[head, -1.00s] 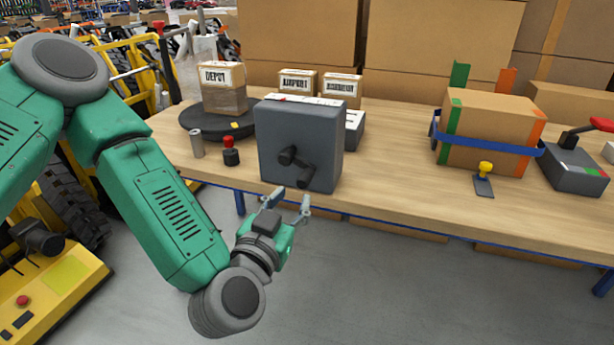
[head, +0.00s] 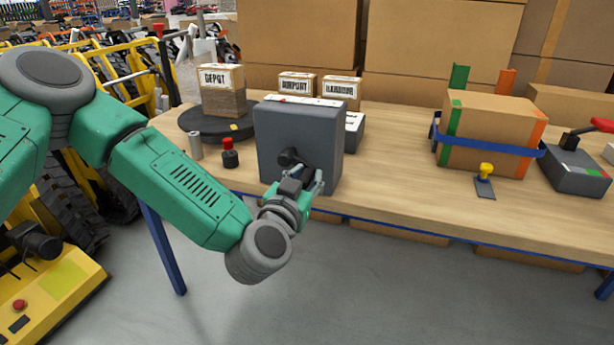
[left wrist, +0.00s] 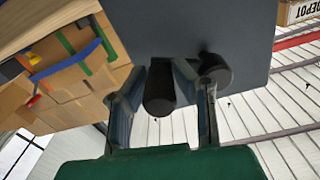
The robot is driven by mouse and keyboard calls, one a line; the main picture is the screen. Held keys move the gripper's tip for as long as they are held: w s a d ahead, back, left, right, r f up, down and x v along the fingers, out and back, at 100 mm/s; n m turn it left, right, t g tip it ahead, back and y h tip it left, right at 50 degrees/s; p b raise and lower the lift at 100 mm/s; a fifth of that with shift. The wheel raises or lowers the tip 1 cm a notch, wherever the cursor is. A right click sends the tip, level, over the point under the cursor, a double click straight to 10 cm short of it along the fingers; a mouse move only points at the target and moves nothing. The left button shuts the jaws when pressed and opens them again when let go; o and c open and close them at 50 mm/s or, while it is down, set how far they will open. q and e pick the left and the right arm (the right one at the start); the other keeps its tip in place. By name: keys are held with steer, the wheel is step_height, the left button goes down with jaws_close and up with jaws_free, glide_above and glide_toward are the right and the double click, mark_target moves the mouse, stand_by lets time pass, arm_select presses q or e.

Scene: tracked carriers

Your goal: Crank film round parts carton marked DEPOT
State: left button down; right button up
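The carton marked DEPOT (head: 223,90) stands upright on a dark round turntable (head: 206,127) at the table's left; its lower part looks darker and glossy, as if under film. Its label also shows at the top right of the left wrist view (left wrist: 301,11). A grey box with a crank (head: 290,156) stands at the table's front edge. My left gripper (head: 306,188) is at the crank's handle and hides it in the head view. In the left wrist view the black handle (left wrist: 160,92) lies between the two fingers, with gaps beside it. My right gripper is out of view.
Two small labelled cartons (head: 297,82) (head: 341,88) stand behind the crank box. A red-topped knob (head: 229,152) and a metal cylinder (head: 195,145) stand left of it. A strapped carton (head: 490,135) and a yellow-knobbed stamp (head: 485,180) are to the right. The table's middle is clear.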

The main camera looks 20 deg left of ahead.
arm_select(q)
steer(key=shift+r, duration=0.1)
steer(key=shift+d+r+n+p, duration=0.1)
steer(key=shift+r+n+p, duration=0.35)
steer(key=shift+n, duration=0.3)
steer(key=shift+d+r+n+p, duration=0.1)
steer(key=shift+r+n+p, duration=0.3)
steer(key=shift+n, duration=0.35)
steer(key=shift+a+r+n+p, duration=0.1)
steer(key=shift+r+n+p, duration=0.25)
steer(key=shift+n, duration=0.45)
steer(key=shift+r+n+p, duration=0.2)
steer(key=shift+n+p, duration=0.1)
steer(key=shift+n, duration=0.5)
steer(key=c, duration=1.6)
jaws_free()
